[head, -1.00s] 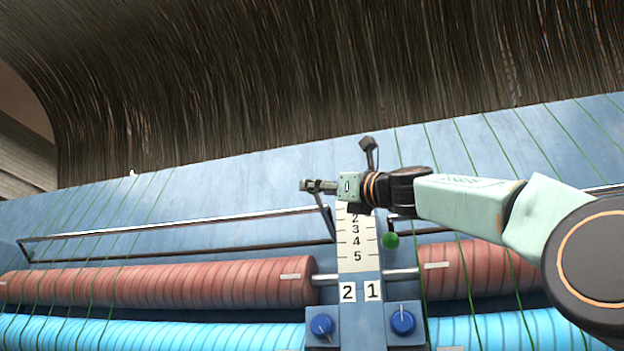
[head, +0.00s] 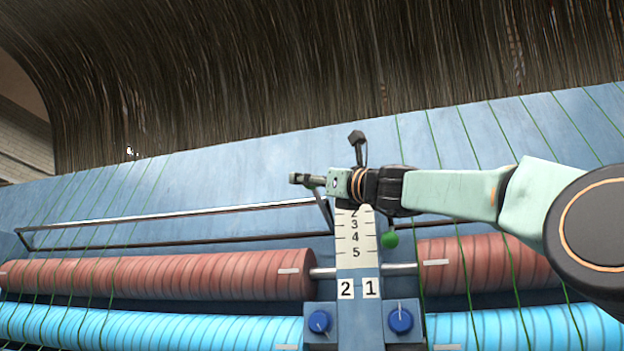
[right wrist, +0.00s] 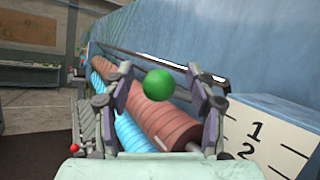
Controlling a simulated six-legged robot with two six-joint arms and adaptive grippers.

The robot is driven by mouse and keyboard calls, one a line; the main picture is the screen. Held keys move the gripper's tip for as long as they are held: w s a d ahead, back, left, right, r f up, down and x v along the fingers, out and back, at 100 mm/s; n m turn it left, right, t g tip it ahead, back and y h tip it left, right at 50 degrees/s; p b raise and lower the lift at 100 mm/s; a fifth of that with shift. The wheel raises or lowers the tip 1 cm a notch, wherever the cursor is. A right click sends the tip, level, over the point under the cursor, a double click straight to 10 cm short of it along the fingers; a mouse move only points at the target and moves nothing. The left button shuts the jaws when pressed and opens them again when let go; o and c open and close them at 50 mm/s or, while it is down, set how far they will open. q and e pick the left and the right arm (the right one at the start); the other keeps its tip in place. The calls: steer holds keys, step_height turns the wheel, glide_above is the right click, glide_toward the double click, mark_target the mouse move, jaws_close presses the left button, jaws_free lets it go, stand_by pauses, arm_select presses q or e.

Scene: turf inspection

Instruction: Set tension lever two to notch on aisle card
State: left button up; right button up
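The numbered scale plate (head: 355,245) stands in the middle of the head view, with 2 to 5 readable; 1 and 2 show on it in the right wrist view (right wrist: 262,140). Labels 2 (head: 346,289) and 1 (head: 371,288) sit below it. My right gripper (head: 300,179) is left of the plate's top. In the right wrist view its fingers (right wrist: 165,105) are spread, with a green ball knob (right wrist: 165,83) between them, touching neither. Another green knob (head: 390,239) hangs right of the plate, below my arm. The aisle card is not identifiable. My left gripper is out of view.
Red rollers (head: 170,280) and blue rollers (head: 150,328) flank the plate. A metal rail (head: 180,215) runs left of it. Blue dials (head: 320,321) sit below the labels. Green yarns cross the blue panel (head: 240,165). A small red ball (right wrist: 75,148) shows lower left in the wrist view.

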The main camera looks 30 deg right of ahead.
steer(key=shift+w+d+f, duration=0.15)
steer(key=shift+w, duration=0.1)
steer(key=c, duration=0.4)
steer(key=shift+s+a, duration=0.1)
steer(key=shift+a, duration=0.1)
jaws_close()
